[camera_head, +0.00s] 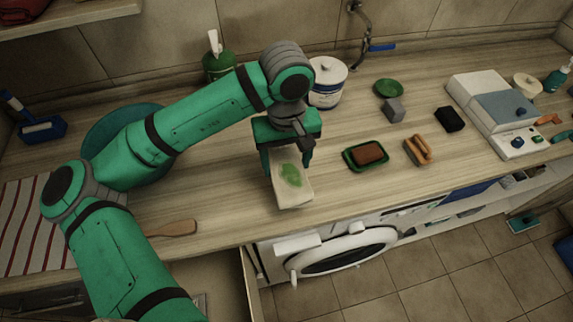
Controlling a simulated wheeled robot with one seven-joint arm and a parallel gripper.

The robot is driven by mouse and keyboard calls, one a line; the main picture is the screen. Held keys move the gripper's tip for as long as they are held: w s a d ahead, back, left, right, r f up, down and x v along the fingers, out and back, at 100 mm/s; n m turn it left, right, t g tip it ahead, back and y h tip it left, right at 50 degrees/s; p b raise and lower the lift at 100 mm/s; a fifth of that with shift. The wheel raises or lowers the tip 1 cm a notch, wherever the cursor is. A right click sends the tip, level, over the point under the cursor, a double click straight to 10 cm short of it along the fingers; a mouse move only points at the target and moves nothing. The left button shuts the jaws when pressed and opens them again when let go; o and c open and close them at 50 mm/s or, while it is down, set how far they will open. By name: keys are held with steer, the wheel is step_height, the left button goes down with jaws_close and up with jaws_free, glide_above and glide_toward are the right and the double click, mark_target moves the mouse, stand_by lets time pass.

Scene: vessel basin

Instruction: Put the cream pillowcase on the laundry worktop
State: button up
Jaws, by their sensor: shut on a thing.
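A cream, folded-looking piece with a green patch, which I take for the cream pillowcase (292,192), is between the fingers of my gripper (287,168). My gripper points down and is shut on it. The pillowcase is over the front part of the wooden laundry worktop (345,195), close to the front edge. I cannot tell whether its underside touches the worktop. The fingers hide part of its sides.
A green soap dish (350,163) with a brown bar and an orange-brown brush (418,151) lie to the right. A white tub (327,85) stands behind. A wooden paddle (175,228) lies at the left. A white washer (345,250) is below the front edge.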

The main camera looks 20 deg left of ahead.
mark_target(286, 160)
steer(key=w+f, duration=0.1)
steer(key=w+a+f, duration=0.1)
steer(key=w+f, duration=0.1)
steer(key=shift+f, duration=0.2)
steer(key=shift+w+a+f, duration=0.1)
steer(key=shift+w+f, duration=0.05)
steer(key=shift+f, duration=1.55)
steer(key=shift+f, duration=0.15)
steer(key=o, duration=1.2)
step_height(286, 160, up, 12)
steer(key=shift+r, duration=0.2)
